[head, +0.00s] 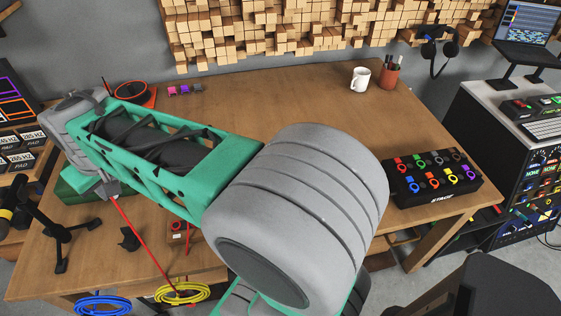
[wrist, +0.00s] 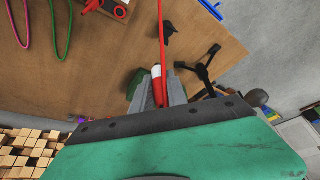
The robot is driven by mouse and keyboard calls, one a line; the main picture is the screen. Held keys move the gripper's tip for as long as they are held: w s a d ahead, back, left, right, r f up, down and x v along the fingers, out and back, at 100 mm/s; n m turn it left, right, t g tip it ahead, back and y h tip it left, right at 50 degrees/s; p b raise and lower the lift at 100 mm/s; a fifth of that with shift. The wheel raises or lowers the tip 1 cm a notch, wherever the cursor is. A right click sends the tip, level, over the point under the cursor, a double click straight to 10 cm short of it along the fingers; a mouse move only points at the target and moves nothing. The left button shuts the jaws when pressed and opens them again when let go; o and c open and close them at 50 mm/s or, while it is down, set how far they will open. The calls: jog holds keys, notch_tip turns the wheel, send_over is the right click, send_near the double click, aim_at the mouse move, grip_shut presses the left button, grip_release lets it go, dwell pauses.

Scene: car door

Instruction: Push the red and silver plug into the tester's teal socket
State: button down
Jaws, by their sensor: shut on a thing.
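My gripper (head: 108,188) is at the left end of the table in the head view. In the wrist view, my gripper (wrist: 160,76) is shut on the red and silver plug (wrist: 157,84), whose red body shows between the grey fingers. A taut red cable (head: 142,234) runs from the plug toward the table's front edge. My arm hides the plug itself in the head view. A dark green box (head: 75,192) lies behind and below the gripper; I cannot tell whether it is the tester. I cannot make out a teal socket.
A black tripod stand (head: 62,238) and a small black holder (head: 129,238) stand near the gripper. A small device with red parts (head: 178,232) is partly behind my arm. A black multi-jack box (head: 435,177) sits at the right. The table's back middle is clear.

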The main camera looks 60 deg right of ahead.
jog(key=s+d+f+m+g+h+p, duration=0.15)
jog(key=s+d+f+m, duration=0.25)
jog(key=d+m, duration=0.55)
jog(key=s+d+f+m+g+h, duration=0.25)
jog(key=s+d+m, duration=0.2)
jog(key=d, duration=1.05)
jog(key=s+d+f+m+g, duration=0.2)
jog(key=s+d+m, duration=0.4)
jog(key=s, duration=0.4)
jog(key=s+d+f+m+g+y, duration=0.1)
jog(key=s+d+f+m, duration=0.2)
jog(key=s+d+m, duration=0.4)
jog(key=s+p, duration=0.1)
jog(key=s, duration=0.2)
jog(key=shift+s+d+f+g, duration=0.15)
jog(key=shift+s+f+g, duration=0.15)
jog(key=shift+g, duration=0.1)
jog(key=shift+w+f, duration=0.1)
jog(key=shift+f+b, duration=2)
jog(key=shift+f, duration=0.8)
jog(key=shift+w+b, duration=0.1)
jog(key=shift+b, duration=0.25)
jog(key=shift+f+b, duration=0.55)
jog(key=shift+f, duration=0.05)
